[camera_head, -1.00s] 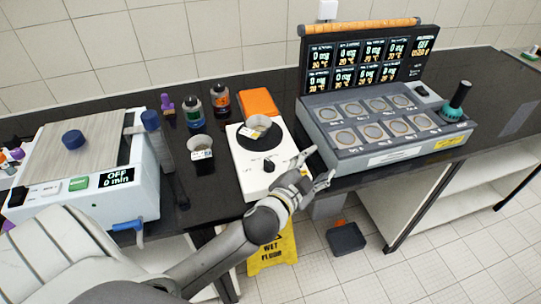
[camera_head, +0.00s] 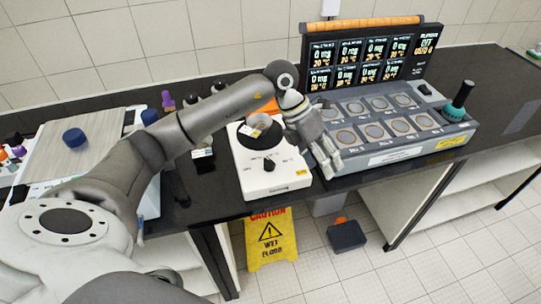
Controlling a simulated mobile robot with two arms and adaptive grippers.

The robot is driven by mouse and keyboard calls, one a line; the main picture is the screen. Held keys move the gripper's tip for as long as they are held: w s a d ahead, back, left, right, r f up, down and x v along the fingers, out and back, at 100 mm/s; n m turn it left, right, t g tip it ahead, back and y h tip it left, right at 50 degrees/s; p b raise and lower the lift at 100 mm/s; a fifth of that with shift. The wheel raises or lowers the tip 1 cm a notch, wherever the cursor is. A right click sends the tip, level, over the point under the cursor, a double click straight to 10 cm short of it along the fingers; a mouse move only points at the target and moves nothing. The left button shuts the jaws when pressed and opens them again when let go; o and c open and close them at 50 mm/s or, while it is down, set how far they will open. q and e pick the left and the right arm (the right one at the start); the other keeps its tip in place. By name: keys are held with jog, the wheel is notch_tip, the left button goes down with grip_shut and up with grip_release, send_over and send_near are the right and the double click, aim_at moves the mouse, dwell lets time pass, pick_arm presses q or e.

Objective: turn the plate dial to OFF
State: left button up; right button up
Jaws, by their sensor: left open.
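The hot plate (camera_head: 291,182) is a white unit on the black bench, with a dark round heating surface at its back. Its black plate dial (camera_head: 268,164) sits on the front part; its exact setting is too small to read. A small cup (camera_head: 257,128) stands on the round surface. My left arm reaches over the back of the plate from the left. My left gripper (camera_head: 332,165) points down at the plate's right side, open and empty, apart from the dial and near the grey multi-well unit. My right gripper is not in view.
The grey multi-well unit (camera_head: 372,158) with a black display panel (camera_head: 330,88) stands close on the right. A dark container (camera_head: 203,158) stands left of the plate. A yellow wet-floor sign (camera_head: 270,240) stands below.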

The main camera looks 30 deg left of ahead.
aim_at(270, 160)
pick_arm(q)
jog(key=a+r+n+g+y, duration=0.1)
jog(key=a+y, duration=0.2)
jog(key=a, duration=0.5)
jog(key=a+r+n+y, duration=0.1)
jog(key=a+r+y, duration=0.15)
jog(key=a, duration=0.45)
jog(key=shift+y, duration=0.25)
notch_tip(270, 160, down, 10)
jog(key=p, duration=0.3)
jog(key=shift+f, duration=0.1)
jog(key=shift+f+p, duration=0.3)
jog(key=shift+f, duration=0.35)
jog(key=c, duration=1)
